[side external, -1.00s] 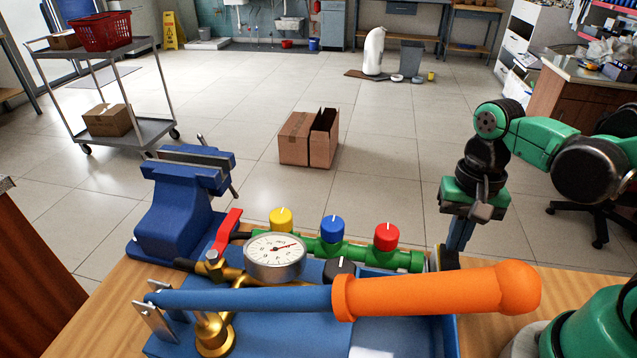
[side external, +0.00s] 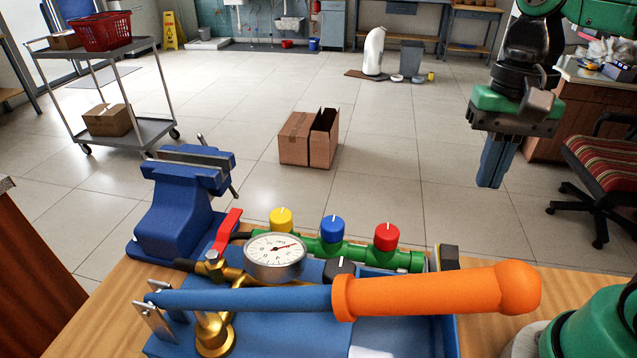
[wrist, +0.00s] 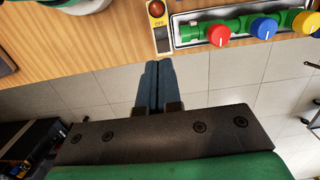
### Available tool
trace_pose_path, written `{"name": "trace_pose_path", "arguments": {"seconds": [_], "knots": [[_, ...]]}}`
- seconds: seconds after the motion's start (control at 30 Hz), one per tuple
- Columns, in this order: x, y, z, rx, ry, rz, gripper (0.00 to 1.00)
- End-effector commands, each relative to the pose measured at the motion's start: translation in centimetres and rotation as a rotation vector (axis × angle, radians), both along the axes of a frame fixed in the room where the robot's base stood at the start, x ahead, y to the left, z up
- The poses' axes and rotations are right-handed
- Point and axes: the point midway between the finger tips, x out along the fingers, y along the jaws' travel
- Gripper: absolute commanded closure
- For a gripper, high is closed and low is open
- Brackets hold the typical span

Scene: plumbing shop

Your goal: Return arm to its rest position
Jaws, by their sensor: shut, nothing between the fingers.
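My gripper (side external: 490,184) hangs at the upper right of the side external view, fingers pointing down, shut and empty. It is raised clear of the workbench (side external: 540,258), beyond its far edge. In the wrist view my gripper (wrist: 152,66) shows its two blue fingers pressed together, with floor and the bench edge behind them. Nothing is held or touched.
On the bench are an orange-and-blue lever (side external: 430,292), a pressure gauge (side external: 275,257), a green manifold (side external: 400,258) with yellow, blue and red knobs, and a blue vise (side external: 178,205). A striped chair (side external: 605,165) stands at right. The floor beyond is largely clear.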

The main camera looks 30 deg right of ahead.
Motion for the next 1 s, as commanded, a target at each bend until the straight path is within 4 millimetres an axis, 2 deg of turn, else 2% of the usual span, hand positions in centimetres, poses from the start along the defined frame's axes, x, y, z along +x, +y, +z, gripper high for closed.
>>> {"name": "trace_pose_path", "arguments": {"seconds": [0.37,0.47,0.6,0.73,0.83,1.0], "knots": [[0.2,0.0,-0.1,-0.001,-0.014,0.015,1.0],[1.5,0.0,-1.6,-0.015,-0.125,0.131,1.0],[4.5,0.0,-4.4,-0.102,-0.397,0.431,1.0],[6.4,0.1,-5.6,-0.213,-0.588,0.656,1.0],[7.0,0.2,-5.8,-0.263,-0.652,0.735,1.0],[7.0,0.2,-5.8,-0.263,-0.652,0.735,1.0]]}}
